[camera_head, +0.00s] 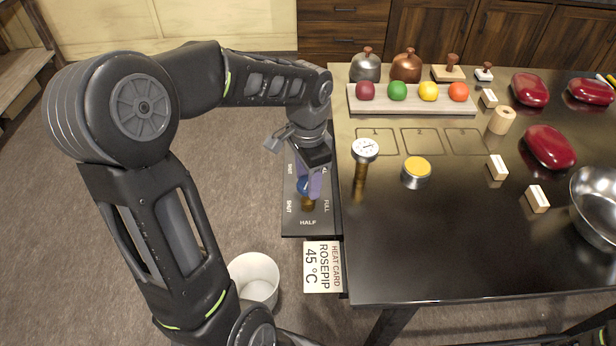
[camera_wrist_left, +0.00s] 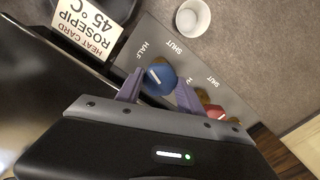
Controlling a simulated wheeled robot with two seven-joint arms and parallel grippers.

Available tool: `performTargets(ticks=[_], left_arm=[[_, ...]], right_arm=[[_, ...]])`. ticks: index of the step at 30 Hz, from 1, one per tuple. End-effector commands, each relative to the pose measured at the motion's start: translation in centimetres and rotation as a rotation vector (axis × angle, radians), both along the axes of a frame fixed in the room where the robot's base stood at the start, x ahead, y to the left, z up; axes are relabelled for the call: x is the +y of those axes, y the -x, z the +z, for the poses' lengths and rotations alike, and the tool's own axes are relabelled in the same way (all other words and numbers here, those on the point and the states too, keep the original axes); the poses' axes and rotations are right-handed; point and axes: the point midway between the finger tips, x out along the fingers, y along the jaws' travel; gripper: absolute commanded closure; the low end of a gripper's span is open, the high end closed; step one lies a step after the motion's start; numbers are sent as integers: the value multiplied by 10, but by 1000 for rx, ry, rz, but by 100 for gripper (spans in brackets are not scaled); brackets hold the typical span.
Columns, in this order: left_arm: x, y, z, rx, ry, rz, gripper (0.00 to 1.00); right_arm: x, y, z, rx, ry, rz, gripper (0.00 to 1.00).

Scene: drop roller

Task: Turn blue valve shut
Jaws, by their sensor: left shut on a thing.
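The blue valve (camera_head: 302,186) is a knob on a dark panel (camera_head: 292,226) at the table's left edge. In the left wrist view the blue valve (camera_wrist_left: 160,80) sits between the two purple fingers of the left gripper (camera_wrist_left: 158,92). A pale mark shows on its face; its exact setting is hard to tell. My right gripper is out of view.
A red knob (camera_wrist_left: 214,112) sits beside the blue one, partly behind a finger. A heat card reading ROSEPIP 45 °C (camera_head: 323,267) hangs below the panel. A white bucket (camera_head: 255,278) stands on the floor.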

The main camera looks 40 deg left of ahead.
Motion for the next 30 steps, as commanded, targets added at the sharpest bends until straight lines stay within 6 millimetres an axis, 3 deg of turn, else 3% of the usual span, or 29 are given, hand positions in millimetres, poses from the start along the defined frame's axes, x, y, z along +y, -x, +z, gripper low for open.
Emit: performTargets(ticks=[30], left_arm=[[0,-1,2,-3,-1,-956,96]], right_arm=[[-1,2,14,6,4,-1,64]])
